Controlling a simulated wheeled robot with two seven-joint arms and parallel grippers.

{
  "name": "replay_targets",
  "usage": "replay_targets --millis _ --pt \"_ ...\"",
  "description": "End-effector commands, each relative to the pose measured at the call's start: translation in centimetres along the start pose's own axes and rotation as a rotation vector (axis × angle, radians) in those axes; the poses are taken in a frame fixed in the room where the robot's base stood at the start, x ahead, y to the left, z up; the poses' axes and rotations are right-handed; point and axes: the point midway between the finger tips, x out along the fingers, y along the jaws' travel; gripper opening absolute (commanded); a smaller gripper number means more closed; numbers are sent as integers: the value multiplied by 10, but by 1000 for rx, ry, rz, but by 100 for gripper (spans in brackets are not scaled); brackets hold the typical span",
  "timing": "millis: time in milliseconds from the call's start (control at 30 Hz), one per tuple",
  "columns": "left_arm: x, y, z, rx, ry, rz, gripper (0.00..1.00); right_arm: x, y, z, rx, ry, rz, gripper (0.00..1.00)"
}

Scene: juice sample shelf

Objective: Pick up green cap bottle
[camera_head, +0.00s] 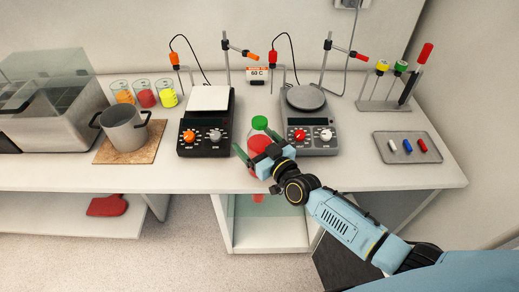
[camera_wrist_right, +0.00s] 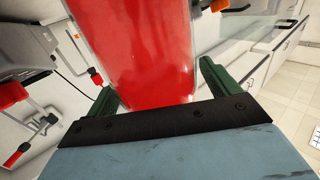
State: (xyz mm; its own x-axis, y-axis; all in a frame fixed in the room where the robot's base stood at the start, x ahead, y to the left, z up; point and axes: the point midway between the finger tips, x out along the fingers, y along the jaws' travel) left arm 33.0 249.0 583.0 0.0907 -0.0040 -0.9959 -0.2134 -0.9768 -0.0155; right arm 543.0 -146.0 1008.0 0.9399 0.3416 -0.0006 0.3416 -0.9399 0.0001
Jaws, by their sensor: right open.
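The green cap bottle (camera_head: 259,141), filled with red liquid, stands upright near the front edge of the table, between the two hotplate devices. In the right wrist view the bottle's red body (camera_wrist_right: 140,50) fills the upper middle; its cap is out of that view. My right gripper (camera_head: 258,149) is at the bottle, with one dark green finger on each side of it. In the wrist view the right gripper (camera_wrist_right: 158,92) is open, and the bottle lies between its fingers. The bottle's lower part is partly hidden by the gripper. My left gripper is not in view.
A black hotplate (camera_head: 205,138) stands left of the bottle and a grey one (camera_head: 312,142) right. Further left are a pot (camera_head: 124,130) and several beakers (camera_head: 145,97). At right are a tray (camera_head: 415,148) and a tube rack (camera_head: 383,104). The front table edge is close below the gripper.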

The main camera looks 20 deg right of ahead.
Motion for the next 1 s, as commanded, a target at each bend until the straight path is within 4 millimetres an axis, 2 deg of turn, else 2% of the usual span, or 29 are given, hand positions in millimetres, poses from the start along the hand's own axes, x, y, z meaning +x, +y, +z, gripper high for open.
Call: replay_targets --millis 233,733,767,1000 --pt "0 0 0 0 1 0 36 2 0 0 0 0 0 88" --pt "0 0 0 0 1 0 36 1 0 0 0 0 0 22" --pt "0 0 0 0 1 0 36 1 0 0 0 0 0 19" --pt "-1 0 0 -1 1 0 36 2 0 -4 0 6 1 19"
